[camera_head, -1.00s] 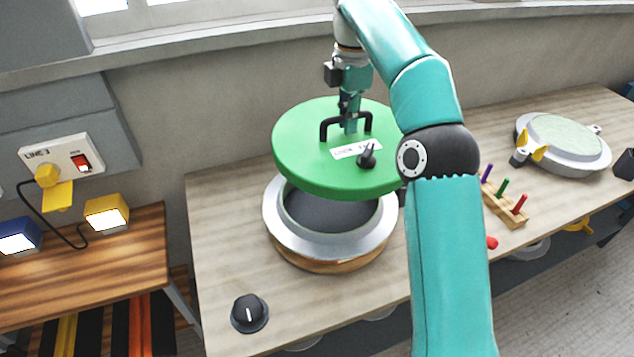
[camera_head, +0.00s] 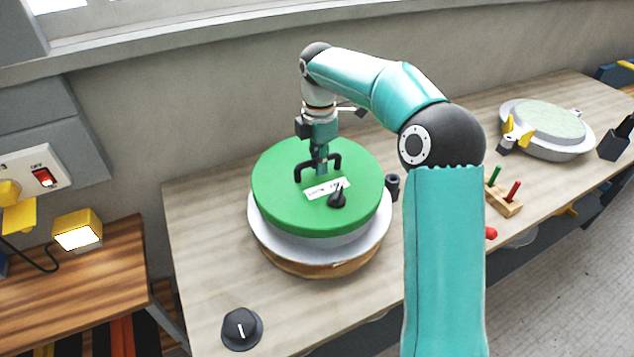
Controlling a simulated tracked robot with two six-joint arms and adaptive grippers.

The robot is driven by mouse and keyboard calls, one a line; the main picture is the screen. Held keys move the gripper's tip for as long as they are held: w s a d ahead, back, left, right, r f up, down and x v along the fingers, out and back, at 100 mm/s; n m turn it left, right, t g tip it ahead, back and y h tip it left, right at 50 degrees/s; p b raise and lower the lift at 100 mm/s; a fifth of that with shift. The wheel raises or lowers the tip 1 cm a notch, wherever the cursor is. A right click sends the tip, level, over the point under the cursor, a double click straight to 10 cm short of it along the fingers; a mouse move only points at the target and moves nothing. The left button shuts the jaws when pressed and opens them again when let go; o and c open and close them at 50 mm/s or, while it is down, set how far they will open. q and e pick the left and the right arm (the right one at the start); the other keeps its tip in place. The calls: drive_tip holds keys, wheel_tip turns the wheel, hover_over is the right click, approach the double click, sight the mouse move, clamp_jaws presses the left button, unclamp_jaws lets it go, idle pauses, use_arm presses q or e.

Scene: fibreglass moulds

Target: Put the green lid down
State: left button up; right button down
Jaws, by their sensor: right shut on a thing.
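The green lid (camera_head: 280,205) is a round disc with a black bar handle, a white label and a small black knob on top. It is over the grey round mould (camera_head: 265,243), covering its opening, and looks level. I cannot tell whether it rests fully on the rim. My right gripper (camera_head: 318,167) is shut on the lid's black handle, pointing down from above. The mould sits on a wooden ring on the bench. My left gripper is not in view.
A black dial (camera_head: 242,328) stands at the bench's (camera_head: 200,240) front left. A second mould (camera_head: 548,130) with yellow clamps is at the far right. A yellow lamp (camera_head: 78,231) is on the lower left table.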

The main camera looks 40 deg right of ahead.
sight(319, 178)
drive_tip(key=shift+f, duration=2.6)
drive_tip(key=c, duration=1.2)
unclamp_jaws()
drive_tip(key=shift+o, duration=0.2)
wheel_tip(319, 178, up, 12)
drive_tip(key=shift+r+p, duration=0.1)
drive_tip(key=shift+p, duration=0.45)
